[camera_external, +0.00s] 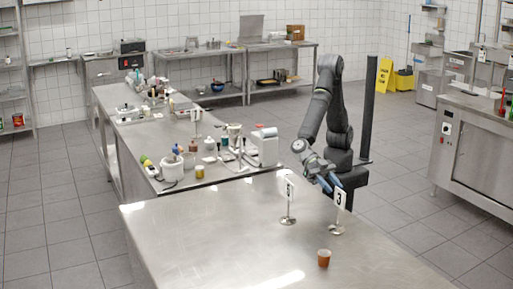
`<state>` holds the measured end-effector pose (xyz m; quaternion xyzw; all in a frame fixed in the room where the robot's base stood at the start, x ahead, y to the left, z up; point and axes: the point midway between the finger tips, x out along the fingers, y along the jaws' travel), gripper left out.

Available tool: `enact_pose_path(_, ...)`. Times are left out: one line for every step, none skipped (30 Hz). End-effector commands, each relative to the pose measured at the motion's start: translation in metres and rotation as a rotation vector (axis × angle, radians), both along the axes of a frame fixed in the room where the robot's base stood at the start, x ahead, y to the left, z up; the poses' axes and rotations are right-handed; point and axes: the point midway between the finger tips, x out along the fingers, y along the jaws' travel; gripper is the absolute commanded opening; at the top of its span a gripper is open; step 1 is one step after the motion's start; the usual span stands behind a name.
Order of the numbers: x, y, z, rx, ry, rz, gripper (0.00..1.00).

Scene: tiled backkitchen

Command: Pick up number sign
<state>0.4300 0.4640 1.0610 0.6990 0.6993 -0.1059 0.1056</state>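Two number signs stand upright on the steel table (215,235), each a white plate on a thin stem with a round metal foot. The right number sign (340,199) reads 3. The left number sign (289,188) carries a digit too small to read surely. My gripper (331,184), with blue fingers, points down above the table, close behind and left of the top of the 3 sign. The fingers look apart with nothing between them. Whether they touch the sign cannot be told from this view.
A small orange-brown cup (324,258) stands in front of the signs. The table's left part is clear. Behind it, another counter holds a white pot (172,168), a white appliance (265,146), bottles and jars.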

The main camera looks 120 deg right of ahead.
Motion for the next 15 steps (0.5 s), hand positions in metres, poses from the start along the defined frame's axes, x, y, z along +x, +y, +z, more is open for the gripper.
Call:
enact_pose_path(0.0, 0.002, -0.001, 0.0, 0.0, 0.001, 0.33)
enact_pose_path(0.0, 0.003, -0.001, 0.0, 0.0, 0.0, 0.33)
enact_pose_path(0.0, 0.005, -0.002, 0.0, 0.0, 0.0, 0.33)
enact_pose_path(0.0, 0.006, -0.002, 0.0, 0.0, 0.001, 0.33)
enact_pose_path(0.0, 0.009, -0.003, 0.0, 0.0, 0.001, 0.33)
enact_pose_path(0.0, 0.013, -0.004, 0.0, 0.001, 0.002, 0.33)
enact_pose_path(0.0, 0.016, -0.005, 0.0, 0.001, 0.002, 0.33)
enact_pose_path(-0.001, 0.021, -0.007, 0.0, 0.001, 0.002, 0.33)
enact_pose_path(-0.001, 0.027, -0.009, 0.0, 0.001, 0.002, 0.33)
enact_pose_path(-0.001, 0.031, -0.01, -0.001, 0.001, 0.002, 0.33)
enact_pose_path(-0.001, 0.036, -0.012, -0.001, 0.001, 0.003, 0.33)
enact_pose_path(-0.001, 0.042, -0.013, -0.001, 0.0, 0.003, 0.33)
enact_pose_path(-0.001, 0.045, -0.015, -0.001, 0.001, 0.002, 0.33)
enact_pose_path(0.0, 0.048, -0.016, -0.002, 0.0, 0.0, 0.33)
enact_pose_path(0.0, 0.051, -0.016, -0.002, 0.0, -0.001, 0.33)
